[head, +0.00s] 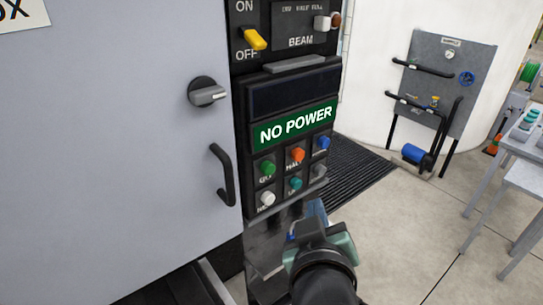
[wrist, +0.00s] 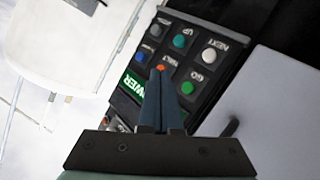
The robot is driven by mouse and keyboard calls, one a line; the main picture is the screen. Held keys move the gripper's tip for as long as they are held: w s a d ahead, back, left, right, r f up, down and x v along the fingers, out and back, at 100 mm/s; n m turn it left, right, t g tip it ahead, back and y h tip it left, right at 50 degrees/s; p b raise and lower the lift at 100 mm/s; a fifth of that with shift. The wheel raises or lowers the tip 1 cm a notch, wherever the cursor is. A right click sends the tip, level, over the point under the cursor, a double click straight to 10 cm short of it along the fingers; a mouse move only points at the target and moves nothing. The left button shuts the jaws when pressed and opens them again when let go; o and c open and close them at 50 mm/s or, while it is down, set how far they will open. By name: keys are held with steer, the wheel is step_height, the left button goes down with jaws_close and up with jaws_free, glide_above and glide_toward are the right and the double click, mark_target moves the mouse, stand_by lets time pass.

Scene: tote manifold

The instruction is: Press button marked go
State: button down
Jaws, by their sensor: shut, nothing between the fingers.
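The go button is a green round button (head: 267,168) at the upper left of a button group on the black control panel (head: 240,120). Its label below it reads GO. It also shows in the wrist view (wrist: 187,87), just right of my fingertips. My gripper (head: 314,210) is below and right of the buttons in the head view. In the wrist view my gripper (wrist: 155,72) has its fingers together and empty, with tips over the orange button. I cannot tell whether the tips touch the panel. A green display (head: 293,126) above the buttons reads NO POWER.
Neighbouring buttons are orange (head: 298,155), blue (head: 323,143), teal (head: 295,183) and white (head: 267,198). A yellow lever (head: 254,38) sits beside ON and OFF marks, tilted downward. The grey door has a rotary knob (head: 207,92) and a black handle (head: 222,174).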

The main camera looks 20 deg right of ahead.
steer(key=shift+s+d, duration=0.1)
glide_toward(275, 169)
steer(key=shift+w+d+f, duration=0.35)
steer(key=shift+w+d, duration=0.2)
steer(key=shift+w, duration=0.15)
steer(key=shift+w+d+f, duration=0.35)
steer(key=shift+w+d, duration=0.2)
steer(key=shift+w, duration=0.1)
steer(key=shift+w+d+f, duration=0.35)
steer(key=shift+w+d, duration=0.2)
steer(key=shift+w, duration=0.15)
steer(key=shift+w, duration=0.1)
stand_by(0.6)
steer(key=shift+w+a, duration=0.15)
steer(key=shift+w, duration=0.15)
steer(key=shift+w+a, duration=0.2)
steer(key=shift+w, duration=0.35)
stand_by(0.8)
stand_by(0.4)
steer(key=shift+s+d, duration=0.15)
steer(key=shift+s, duration=0.35)
steer(key=shift+s+d, duration=0.2)
steer(key=shift+s, duration=0.3)
